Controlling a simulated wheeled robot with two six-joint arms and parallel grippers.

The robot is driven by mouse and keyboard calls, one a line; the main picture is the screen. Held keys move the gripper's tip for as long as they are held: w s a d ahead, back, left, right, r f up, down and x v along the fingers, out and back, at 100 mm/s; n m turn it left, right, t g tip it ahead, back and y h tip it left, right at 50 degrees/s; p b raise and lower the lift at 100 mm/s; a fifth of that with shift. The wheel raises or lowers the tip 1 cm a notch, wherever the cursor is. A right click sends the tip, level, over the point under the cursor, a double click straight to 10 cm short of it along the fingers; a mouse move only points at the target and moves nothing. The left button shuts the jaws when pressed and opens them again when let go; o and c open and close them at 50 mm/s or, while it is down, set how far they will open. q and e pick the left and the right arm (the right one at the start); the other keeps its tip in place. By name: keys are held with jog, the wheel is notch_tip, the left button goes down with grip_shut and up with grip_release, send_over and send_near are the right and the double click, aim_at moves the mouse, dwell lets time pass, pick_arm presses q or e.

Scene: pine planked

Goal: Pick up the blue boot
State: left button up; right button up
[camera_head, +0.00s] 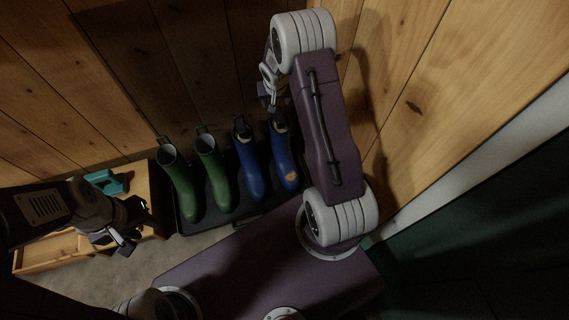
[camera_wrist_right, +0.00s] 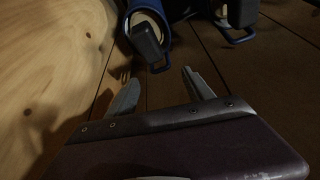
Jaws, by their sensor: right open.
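Two blue boots stand upright side by side. The right-hand blue boot (camera_head: 284,168) has a tan patch near its toe; the other blue boot (camera_head: 249,172) is just to its left. My right gripper (camera_head: 270,98) is open and empty, above the back of the right-hand blue boot. In the right wrist view, my right gripper's fingers (camera_wrist_right: 162,92) are spread, with a blue boot top (camera_wrist_right: 131,20), its pale lining and a pull loop just beyond them. My left gripper (camera_head: 128,236) is away to the left, over the floor; its jaw opening is unclear.
Two green boots (camera_head: 181,185) stand left of the blue ones on a dark tray (camera_head: 233,219). A wooden box (camera_head: 45,253) with a teal object (camera_head: 106,182) is at the left. Plank walls (camera_head: 110,70) rise close behind and to the right (camera_head: 455,70).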

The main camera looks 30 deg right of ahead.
jog(key=b+x, duration=0.3)
jog(key=x, duration=0.2)
jog(key=shift+s, duration=0.1)
grip_shut()
